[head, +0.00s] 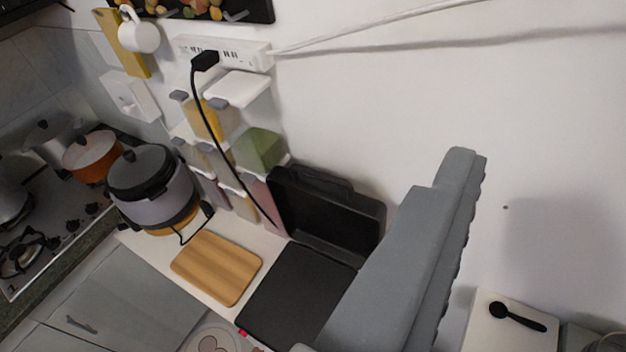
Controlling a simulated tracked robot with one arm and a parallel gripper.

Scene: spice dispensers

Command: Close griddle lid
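The black griddle stands on the counter against the white wall. Its lid (325,212) is open, raised upright at the back, with a handle along its top edge. Its flat base plate (290,292) lies in front of the lid. My gripper (425,245) shows as a large grey finger with a ridged right edge, at the lower right. It appears in front of the griddle and covers the right part of the base and the lid's lower right edge. Its other finger is not clearly visible, and no held object shows. Whether it touches the griddle cannot be told.
A wooden board (217,267) lies left of the griddle. A rice cooker (155,188) stands further left, beside a stove with pots. Spice dispensers (258,150) and a power strip (225,52) with a black cable are on the wall. A black spoon (517,316) lies at the lower right.

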